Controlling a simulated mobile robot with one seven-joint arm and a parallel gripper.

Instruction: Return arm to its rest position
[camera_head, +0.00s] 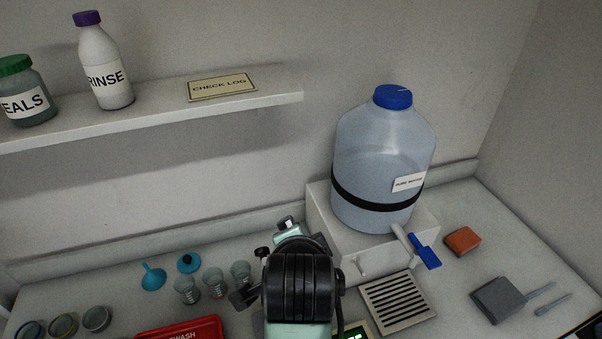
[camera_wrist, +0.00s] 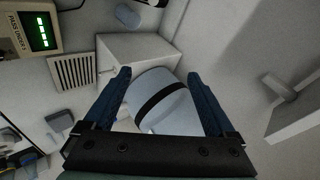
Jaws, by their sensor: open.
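My gripper (camera_wrist: 159,75) is open in the wrist view, its two dark blue fingers spread apart with nothing held between them. A large water jug (camera_wrist: 165,98) with a black band shows beyond and between the fingers; I cannot tell how far off it is. In the head view my arm rises from the bottom middle and covers part of the counter; my fingers cannot be made out there. The jug (camera_head: 380,160) stands upright on a white block (camera_head: 330,225), with a blue cap and a blue-handled tap.
A shelf (camera_head: 250,103) with bottles runs along the wall at upper left. Several small glass vessels, a blue funnel (camera_head: 153,277) and a red tray (camera_head: 180,330) lie left of my arm.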

